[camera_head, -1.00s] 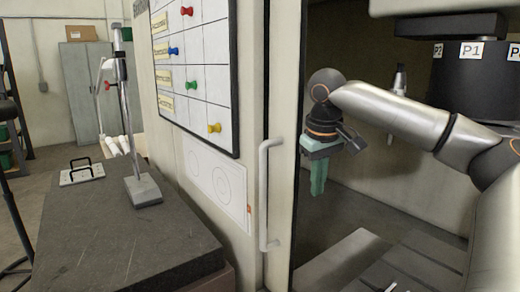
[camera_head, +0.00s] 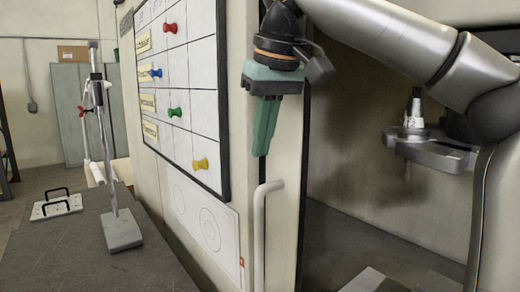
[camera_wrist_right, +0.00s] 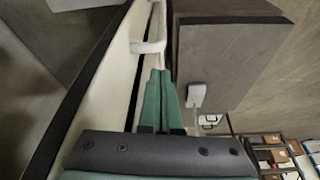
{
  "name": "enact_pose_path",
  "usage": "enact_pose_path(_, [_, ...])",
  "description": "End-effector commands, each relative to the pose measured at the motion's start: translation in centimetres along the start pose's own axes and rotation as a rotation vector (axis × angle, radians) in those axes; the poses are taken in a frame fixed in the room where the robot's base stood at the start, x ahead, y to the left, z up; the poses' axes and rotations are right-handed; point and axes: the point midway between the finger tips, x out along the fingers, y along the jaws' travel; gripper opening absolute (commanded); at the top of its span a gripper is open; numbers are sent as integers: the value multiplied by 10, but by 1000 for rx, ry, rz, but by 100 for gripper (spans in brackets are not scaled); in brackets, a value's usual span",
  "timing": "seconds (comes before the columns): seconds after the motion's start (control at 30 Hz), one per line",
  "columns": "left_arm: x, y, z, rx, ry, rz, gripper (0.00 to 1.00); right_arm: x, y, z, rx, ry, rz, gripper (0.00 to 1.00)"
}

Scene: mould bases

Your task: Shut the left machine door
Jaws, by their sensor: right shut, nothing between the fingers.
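The left machine door is the pale panel (camera_head: 287,165) beside the dark machine opening in the head view. It stands open at the opening's left edge. Its white vertical bar handle (camera_head: 260,235) sits low on the panel. My right gripper (camera_head: 263,150) is shut and empty, pointing down just above the handle's upper end. In the right wrist view its green fingers (camera_wrist_right: 160,75) lie together, with the handle (camera_wrist_right: 150,45) just beyond their tips. I cannot tell whether they touch it. My left gripper is not in view.
A whiteboard (camera_head: 190,100) with coloured pins hangs left of the door. A dark stone table (camera_head: 90,260) carries a stand (camera_head: 122,230) and a plate with two black handles (camera_head: 56,207). Inside the machine, a spindle-like tool (camera_head: 414,110) shows at right.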

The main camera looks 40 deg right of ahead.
Motion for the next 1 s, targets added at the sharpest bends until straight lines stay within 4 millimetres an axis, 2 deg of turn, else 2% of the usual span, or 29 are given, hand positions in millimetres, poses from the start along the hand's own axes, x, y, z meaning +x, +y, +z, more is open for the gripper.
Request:
enact_pose_path(0.2, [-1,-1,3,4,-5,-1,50,43,1,1,-1,-5,0,0])
enact_pose_path(0.43, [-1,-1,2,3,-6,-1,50,74,1,0,1,-2,0,0])
enact_pose_path(0.6, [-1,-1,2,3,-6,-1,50,82,1,0,1,-1,1,0])
enact_pose_path(1.0, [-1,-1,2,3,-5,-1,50,82,1,0,1,0,1,0])
